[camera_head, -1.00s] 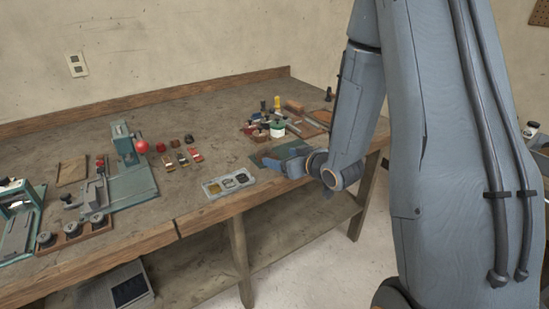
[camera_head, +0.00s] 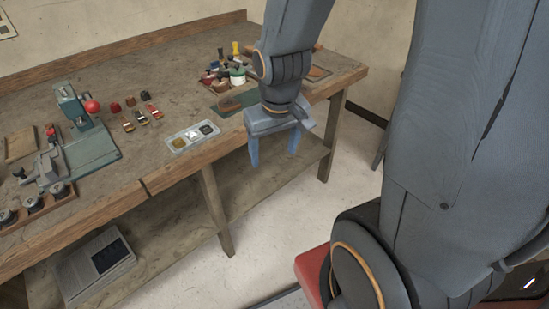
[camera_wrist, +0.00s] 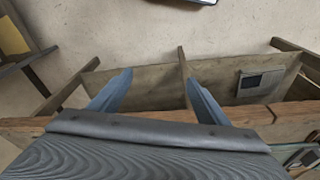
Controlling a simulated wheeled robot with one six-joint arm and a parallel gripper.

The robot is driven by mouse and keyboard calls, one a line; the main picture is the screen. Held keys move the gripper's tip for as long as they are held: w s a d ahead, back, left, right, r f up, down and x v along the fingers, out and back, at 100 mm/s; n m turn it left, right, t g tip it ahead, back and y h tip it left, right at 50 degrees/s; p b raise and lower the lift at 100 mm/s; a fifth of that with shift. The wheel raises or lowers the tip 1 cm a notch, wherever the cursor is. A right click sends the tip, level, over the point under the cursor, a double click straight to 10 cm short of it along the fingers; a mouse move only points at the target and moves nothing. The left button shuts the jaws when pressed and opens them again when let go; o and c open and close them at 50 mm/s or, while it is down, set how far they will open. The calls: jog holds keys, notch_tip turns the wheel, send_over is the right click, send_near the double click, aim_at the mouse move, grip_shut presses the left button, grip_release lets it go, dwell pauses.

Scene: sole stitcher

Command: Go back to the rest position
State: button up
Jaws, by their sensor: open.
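My gripper (camera_head: 273,155) hangs in front of the workbench's front edge in the head view, pointing down, with its two blue fingers apart and nothing between them. In the wrist view the fingers (camera_wrist: 157,95) are also spread and empty, with the bench's wooden edge and lower shelf behind them. The workbench (camera_head: 120,190) stretches from the left to behind my gripper. My arm fills much of the right side of the head view and hides what is behind it.
A grey tray with three compartments (camera_head: 193,137) lies near the bench's front edge. A green press with a red ball (camera_head: 91,106) stands to the left. The floor (camera_head: 275,215) beside the bench is clear.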

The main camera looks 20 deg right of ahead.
jog(key=shift+g, duration=0.7)
jog(key=s, duration=0.1)
jog(key=s+a, duration=0.1)
jog(key=s+r, duration=0.1)
jog(key=s, duration=0.1)
jog(key=shift+a, duration=0.3)
